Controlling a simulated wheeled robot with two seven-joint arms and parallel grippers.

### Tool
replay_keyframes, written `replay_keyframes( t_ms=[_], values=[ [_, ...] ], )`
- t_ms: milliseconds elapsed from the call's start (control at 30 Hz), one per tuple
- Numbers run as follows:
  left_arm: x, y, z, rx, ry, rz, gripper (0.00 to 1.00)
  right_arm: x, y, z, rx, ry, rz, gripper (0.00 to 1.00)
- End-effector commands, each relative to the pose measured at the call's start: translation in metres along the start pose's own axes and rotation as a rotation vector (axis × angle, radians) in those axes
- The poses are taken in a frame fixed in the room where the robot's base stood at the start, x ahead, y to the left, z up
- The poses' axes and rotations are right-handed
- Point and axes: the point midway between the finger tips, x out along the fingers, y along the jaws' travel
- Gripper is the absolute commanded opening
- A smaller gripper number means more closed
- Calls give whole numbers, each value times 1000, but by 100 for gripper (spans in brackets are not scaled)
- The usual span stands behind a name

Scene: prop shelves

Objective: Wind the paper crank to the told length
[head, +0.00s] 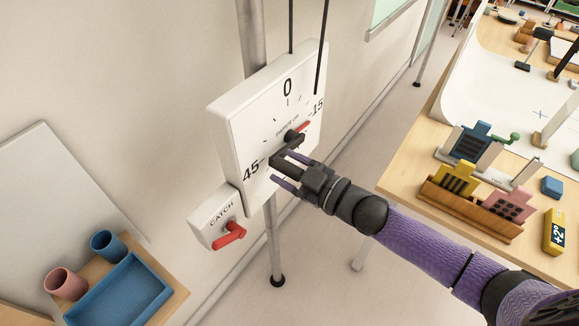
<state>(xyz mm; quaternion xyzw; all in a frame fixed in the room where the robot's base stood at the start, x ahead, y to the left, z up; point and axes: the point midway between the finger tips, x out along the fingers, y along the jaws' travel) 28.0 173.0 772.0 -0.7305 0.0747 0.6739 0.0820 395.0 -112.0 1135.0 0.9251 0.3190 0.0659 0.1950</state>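A white dial box (250,118) on a post carries the marks 0, 15 and 45 and a small red pointer (304,126) directed toward the 15 side. The black crank (283,152) runs from the dial's hub down and left. My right gripper (281,168) is at the crank's outer end, its two purple fingers spread apart. I cannot tell whether the fingers touch the crank. Below, a white box labelled CATCH (212,218) has a red lever (230,234), tilted up to the right. My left gripper is out of view.
A wooden table (400,170) at right holds a white curved sheet (490,90), a wooden rack (470,212) with yellow and pink blocks, and a yellow block marked +2 (554,232). A blue tray (120,292) and two cups stand at lower left. Open floor lies between.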

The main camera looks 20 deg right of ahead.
Motion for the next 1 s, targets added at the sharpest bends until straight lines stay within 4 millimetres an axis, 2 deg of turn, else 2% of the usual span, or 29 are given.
replay_keyframes(
  t_ms=[33,200,267,300,1000],
  values=[
    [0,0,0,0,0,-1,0,0,0,0,0,0,0,52],
    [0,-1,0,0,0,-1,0,0,0,0,0,0,0,16],
    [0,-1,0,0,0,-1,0,0,0,0,0,0,0,3],
    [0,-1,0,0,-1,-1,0,0,0,0,0,0,0,0],
    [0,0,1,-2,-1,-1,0,0,0,0,0,-1,0,0]
  ],
)
